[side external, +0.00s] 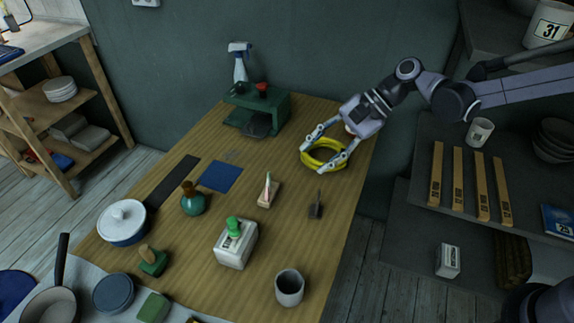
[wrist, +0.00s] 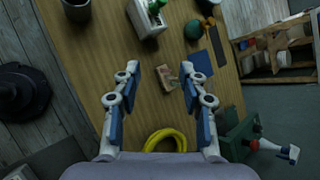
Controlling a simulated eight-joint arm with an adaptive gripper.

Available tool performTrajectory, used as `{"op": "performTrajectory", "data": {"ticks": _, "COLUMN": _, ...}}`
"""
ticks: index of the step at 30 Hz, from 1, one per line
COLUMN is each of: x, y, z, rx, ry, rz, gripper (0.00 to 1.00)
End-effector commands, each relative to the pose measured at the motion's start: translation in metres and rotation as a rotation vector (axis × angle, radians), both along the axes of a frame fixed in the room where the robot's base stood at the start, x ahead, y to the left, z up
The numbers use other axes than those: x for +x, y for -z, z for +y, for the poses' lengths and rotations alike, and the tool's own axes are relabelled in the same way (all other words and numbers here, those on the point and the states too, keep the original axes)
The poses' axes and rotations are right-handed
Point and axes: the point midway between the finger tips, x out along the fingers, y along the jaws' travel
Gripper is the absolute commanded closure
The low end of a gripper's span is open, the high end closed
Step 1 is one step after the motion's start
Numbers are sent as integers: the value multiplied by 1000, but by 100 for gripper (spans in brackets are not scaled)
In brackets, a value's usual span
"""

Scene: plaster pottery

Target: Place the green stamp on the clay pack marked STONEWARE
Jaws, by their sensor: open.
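A bright green stamp (side external: 234,227) with a rounded knob stands on top of a white clay pack (side external: 233,252) on the wooden table. Both also show at the top edge of the wrist view, the stamp (wrist: 155,7) and the pack (wrist: 145,22). The printing on the pack is too small to read. My gripper (side external: 318,163) is open and empty, above the table's right side near a yellow ring (side external: 336,147), away from the stamp and pack. In the wrist view my fingers (wrist: 158,78) are spread wide with nothing gripped.
A small block with a pale upright piece (side external: 266,194) and a dark tool (side external: 316,206) lie between gripper and pack. A grey cup (side external: 289,288), teal bottle (side external: 192,201) and wooden-handled green block (side external: 152,262) stand around the pack. Another white pack (side external: 447,260) sits right, off the table.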

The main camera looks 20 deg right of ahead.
Motion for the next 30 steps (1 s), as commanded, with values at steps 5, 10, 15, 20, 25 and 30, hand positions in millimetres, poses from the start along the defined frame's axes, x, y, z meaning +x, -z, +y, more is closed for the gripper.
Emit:
{"op": "performTrajectory", "data": {"ticks": 5, "x": -25, "y": -20, "z": -43, "rx": -170, "ry": -74, "rz": -206, "gripper": 57}}
{"op": "performTrajectory", "data": {"ticks": 10, "x": -52, "y": -32, "z": -84, "rx": -353, "ry": -172, "rz": -387, "gripper": 57}}
{"op": "performTrajectory", "data": {"ticks": 15, "x": -82, "y": -37, "z": -124, "rx": -547, "ry": -295, "rz": -543, "gripper": 57}}
{"op": "performTrajectory", "data": {"ticks": 20, "x": -111, "y": -37, "z": -161, "rx": -739, "ry": -434, "rz": -668, "gripper": 57}}
{"op": "performTrajectory", "data": {"ticks": 25, "x": -137, "y": -33, "z": -193, "rx": -925, "ry": -585, "rz": -763, "gripper": 57}}
{"op": "performTrajectory", "data": {"ticks": 30, "x": -152, "y": -29, "z": -212, "rx": -1040, "ry": -689, "rz": -810, "gripper": 57}}
